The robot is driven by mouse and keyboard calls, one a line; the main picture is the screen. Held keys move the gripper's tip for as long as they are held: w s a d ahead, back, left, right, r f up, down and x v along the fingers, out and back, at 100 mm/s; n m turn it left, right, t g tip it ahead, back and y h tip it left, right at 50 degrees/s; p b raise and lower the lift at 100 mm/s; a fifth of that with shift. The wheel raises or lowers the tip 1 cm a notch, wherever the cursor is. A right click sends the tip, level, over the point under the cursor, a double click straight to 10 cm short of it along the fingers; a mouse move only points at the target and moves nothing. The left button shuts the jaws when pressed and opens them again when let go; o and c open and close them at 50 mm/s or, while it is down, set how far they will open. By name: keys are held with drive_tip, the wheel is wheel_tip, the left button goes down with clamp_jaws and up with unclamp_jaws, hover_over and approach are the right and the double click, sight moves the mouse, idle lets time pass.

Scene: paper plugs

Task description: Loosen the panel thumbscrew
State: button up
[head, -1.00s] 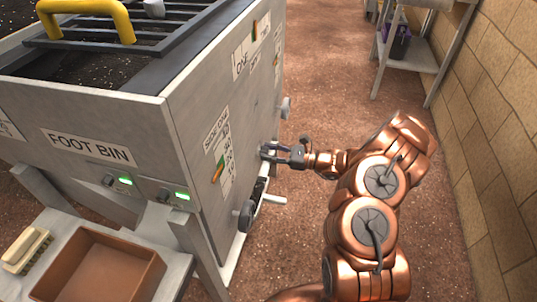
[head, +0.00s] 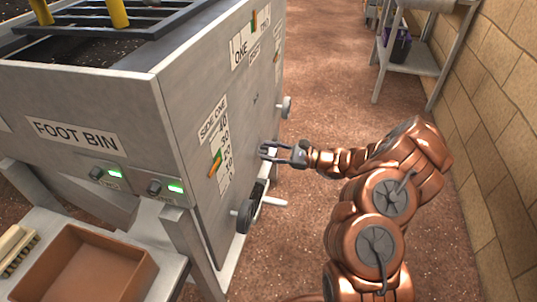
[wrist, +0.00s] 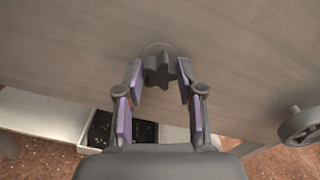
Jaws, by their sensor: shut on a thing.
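The panel thumbscrew (wrist: 160,69) is a dark star-shaped knob on the bin's grey side panel (wrist: 60,55), in the upper middle of the wrist view. My gripper (wrist: 159,74) has one purple-padded finger on each side of the knob and is closed on it. In the head view my gripper (head: 267,152) reaches left to the side panel from the right, and its fingertips are at the panel face. The knob itself is mostly hidden there by the fingers.
A brown tray (head: 85,270) stands front left.

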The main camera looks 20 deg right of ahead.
sight(268, 150)
drive_tip(key=shift+f+n+b, duration=0.1)
drive_tip(key=shift+n+b, duration=2.5)
drive_tip(key=shift+b, duration=1.2)
drive_tip(key=shift+n+b, duration=2.5)
drive_tip(key=shift+b, duration=1.85)
drive_tip(key=o, duration=1.1)
drive_tip(key=shift+o, duration=0.2)
drive_tip(key=shift+p+v, duration=0.5)
drive_tip(key=shift+v, duration=1.45)
drive_tip(key=shift+r, duration=0.2)
